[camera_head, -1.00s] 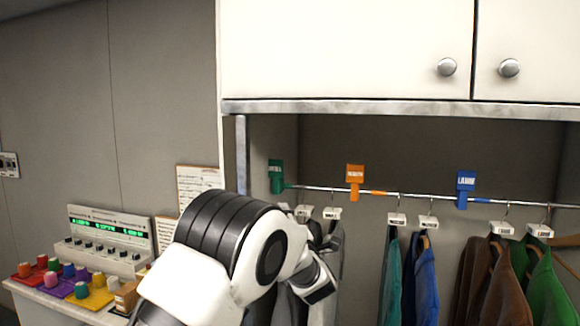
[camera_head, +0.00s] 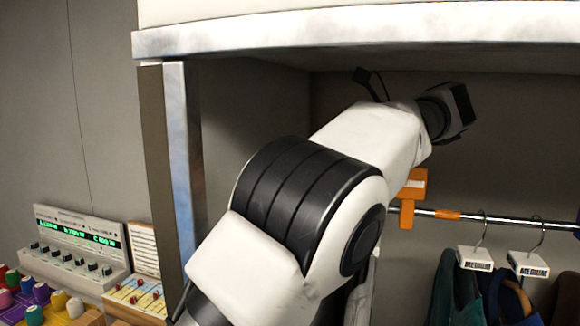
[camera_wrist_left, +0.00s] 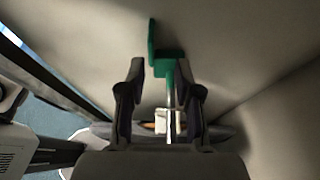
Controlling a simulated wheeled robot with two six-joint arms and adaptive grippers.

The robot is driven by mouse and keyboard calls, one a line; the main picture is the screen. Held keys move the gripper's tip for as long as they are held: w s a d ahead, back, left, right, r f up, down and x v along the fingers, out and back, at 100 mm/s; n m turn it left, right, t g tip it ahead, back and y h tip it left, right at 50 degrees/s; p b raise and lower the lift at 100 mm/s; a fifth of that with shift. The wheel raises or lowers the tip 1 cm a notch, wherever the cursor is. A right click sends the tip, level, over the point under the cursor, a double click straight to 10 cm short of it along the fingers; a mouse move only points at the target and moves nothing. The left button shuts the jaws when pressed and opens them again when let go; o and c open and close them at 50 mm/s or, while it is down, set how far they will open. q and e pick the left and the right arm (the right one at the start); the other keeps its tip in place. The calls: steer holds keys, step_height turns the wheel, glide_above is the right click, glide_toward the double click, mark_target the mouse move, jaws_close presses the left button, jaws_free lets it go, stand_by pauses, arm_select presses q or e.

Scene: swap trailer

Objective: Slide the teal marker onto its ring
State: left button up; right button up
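The teal marker (camera_wrist_left: 168,63) hangs on the rail in the left wrist view, just beyond the tips of my left gripper (camera_wrist_left: 165,84). That gripper is open, with one finger on each side of the rail (camera_wrist_left: 171,97), and nothing is clamped between them. In the head view my left arm reaches up into the closet and hides the teal marker. The gripper's fingers are mostly hidden there too. I cannot make out the teal ring as a separate piece. My right gripper is in neither view.
An orange marker (camera_head: 411,186) and orange ring (camera_head: 447,215) are on the rail, right of my arm. Hangers with white size tags (camera_head: 475,258) and dark clothes hang farther right. A cabinet edge (camera_head: 350,28) runs above; a post (camera_head: 182,160) stands at left.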

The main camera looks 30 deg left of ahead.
arm_select(q)
steer(key=x, duration=0.3)
steer(key=s+b+x, duration=0.1)
steer(key=x, duration=0.3)
steer(key=shift+s+r, duration=0.1)
steer(key=shift+r, duration=0.05)
steer(key=shift+a, duration=0.25)
steer(key=shift+d, duration=0.15)
steer(key=shift+s+d, duration=0.1)
steer(key=c, duration=0.5)
jaws_close()
